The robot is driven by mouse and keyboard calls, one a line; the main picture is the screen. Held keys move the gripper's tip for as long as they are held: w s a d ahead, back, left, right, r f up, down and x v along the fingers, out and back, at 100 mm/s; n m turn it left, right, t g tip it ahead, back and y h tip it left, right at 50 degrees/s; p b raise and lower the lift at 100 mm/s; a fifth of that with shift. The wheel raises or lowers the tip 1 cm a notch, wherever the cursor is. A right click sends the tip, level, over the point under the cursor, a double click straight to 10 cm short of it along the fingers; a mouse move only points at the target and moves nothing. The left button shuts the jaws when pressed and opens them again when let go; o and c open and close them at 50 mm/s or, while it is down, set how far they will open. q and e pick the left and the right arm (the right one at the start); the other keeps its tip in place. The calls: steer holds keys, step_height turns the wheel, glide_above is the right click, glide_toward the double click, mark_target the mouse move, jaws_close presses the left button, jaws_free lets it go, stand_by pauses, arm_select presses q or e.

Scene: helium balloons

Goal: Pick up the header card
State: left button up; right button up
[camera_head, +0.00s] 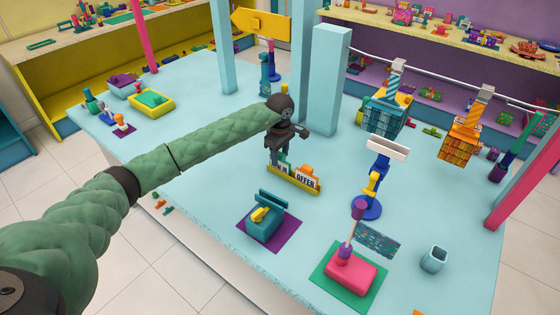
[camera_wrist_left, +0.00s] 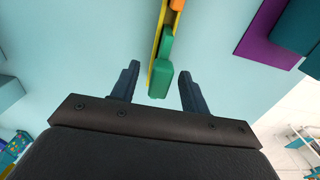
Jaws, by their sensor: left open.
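A yellow holder (camera_head: 291,183) stands on the light blue table, with a white card reading "OFFER" (camera_head: 305,179) and an orange-topped piece upright in it. A green-edged card stands at its left end, partly hidden by my gripper. I cannot tell for sure which one is the header card. My left gripper (camera_head: 277,162) points down at the holder's left end. In the left wrist view its fingers (camera_wrist_left: 157,88) are apart, with the green piece (camera_wrist_left: 160,76) between them, with gaps on both sides. The yellow holder also shows there (camera_wrist_left: 156,42). My right gripper is out of view.
A purple mat with a blue block (camera_head: 264,228) lies in front of the holder. A pink block (camera_head: 350,272) on a green mat stands front right. A blue stand with a white top (camera_head: 386,150) and pale blue pillars (camera_head: 325,85) are nearby.

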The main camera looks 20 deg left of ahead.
arm_select(q)
steer(key=shift+f, duration=0.1)
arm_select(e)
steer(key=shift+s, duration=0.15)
arm_select(q)
jaws_close()
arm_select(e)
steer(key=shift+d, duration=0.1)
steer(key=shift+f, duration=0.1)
